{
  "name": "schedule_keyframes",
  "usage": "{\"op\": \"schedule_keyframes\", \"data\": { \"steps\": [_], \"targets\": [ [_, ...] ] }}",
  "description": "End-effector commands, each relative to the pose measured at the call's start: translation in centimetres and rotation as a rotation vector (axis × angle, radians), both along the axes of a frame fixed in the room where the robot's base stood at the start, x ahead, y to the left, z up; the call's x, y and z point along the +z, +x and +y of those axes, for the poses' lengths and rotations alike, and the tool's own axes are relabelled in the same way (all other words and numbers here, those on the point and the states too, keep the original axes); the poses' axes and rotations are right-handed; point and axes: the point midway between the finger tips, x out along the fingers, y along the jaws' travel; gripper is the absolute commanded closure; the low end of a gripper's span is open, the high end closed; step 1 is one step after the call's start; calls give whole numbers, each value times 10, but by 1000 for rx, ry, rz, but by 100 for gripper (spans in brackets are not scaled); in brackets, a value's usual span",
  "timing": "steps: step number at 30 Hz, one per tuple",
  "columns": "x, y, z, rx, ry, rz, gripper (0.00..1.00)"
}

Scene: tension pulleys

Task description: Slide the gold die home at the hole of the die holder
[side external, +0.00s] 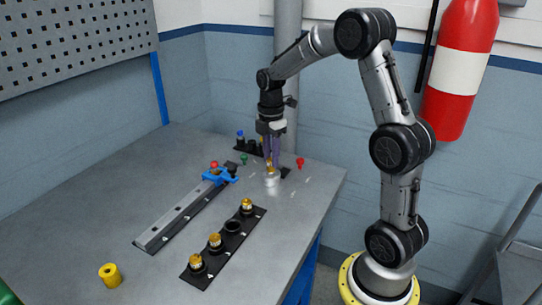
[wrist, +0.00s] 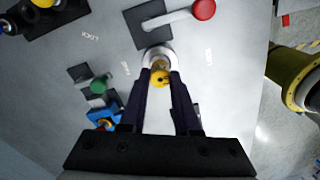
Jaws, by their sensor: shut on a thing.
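My gripper (side external: 272,164) points straight down over the back right of the bench and is shut on the gold die (wrist: 161,77). The die holder is a silver round piece (side external: 271,181) on the bench directly below the fingertips. In the wrist view its bright rim (wrist: 151,53) shows around and behind the die. The die's lower end is at or just over the holder's top. I cannot tell whether it is inside the hole, because the die and fingers cover the hole.
A red-knobbed lever (wrist: 204,9) on a dark plate stands beside the holder. A rail with a blue clamp (side external: 222,177) lies to the left. A black rack (side external: 203,278) with several gold-topped pieces is in front. A yellow cylinder (side external: 110,275) stands front left.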

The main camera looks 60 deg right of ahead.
Motion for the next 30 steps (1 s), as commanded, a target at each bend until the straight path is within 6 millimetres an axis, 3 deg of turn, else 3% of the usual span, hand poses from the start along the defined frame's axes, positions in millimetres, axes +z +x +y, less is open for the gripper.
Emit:
{"op": "schedule_keyframes", "data": {
  "steps": [14, 30],
  "targets": [
    [-2, 0, 0, 0, 0, 1, 100],
    [-18, 0, 0, 0, 0, 1, 100]
  ]
}}
